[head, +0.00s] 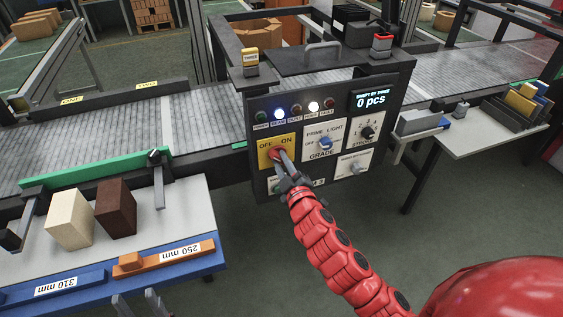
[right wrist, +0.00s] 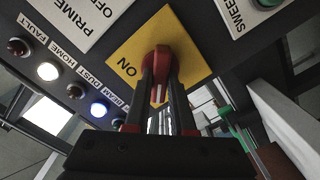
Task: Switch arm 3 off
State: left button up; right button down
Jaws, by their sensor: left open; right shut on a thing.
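A dark control panel (head: 330,113) carries a yellow plate (head: 264,160) marked OFF and ON with a red rotary knob (head: 275,153). My right gripper (head: 280,160) is shut on this red knob; the right wrist view shows the knob (right wrist: 162,62) between its fingers, on the yellow plate (right wrist: 186,40). The ON lettering is readable there; OFF is hidden in that view. A label below the knob is partly covered by my gripper, and I cannot read it fully. My left gripper (head: 138,301) is open and empty at the bottom edge, near the blue rail.
The panel has a row of lamps, with BEAM (head: 279,114) blue and HOME (head: 314,106) white lit. GRADE (head: 325,143) and STROKE (head: 367,133) knobs sit close right of the yellow plate. Cream (head: 69,220) and brown (head: 116,208) bricks stand at left.

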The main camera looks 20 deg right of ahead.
jog(key=c, duration=0.8)
grip_release()
jog(key=shift+o, duration=0.2)
jog(key=s+p, duration=0.5)
jog(key=s, duration=1.2)
jog(key=shift+s+d+p, duration=0.2)
jog(key=shift+d+p, duration=0.1)
jog(key=shift+p, duration=0.1)
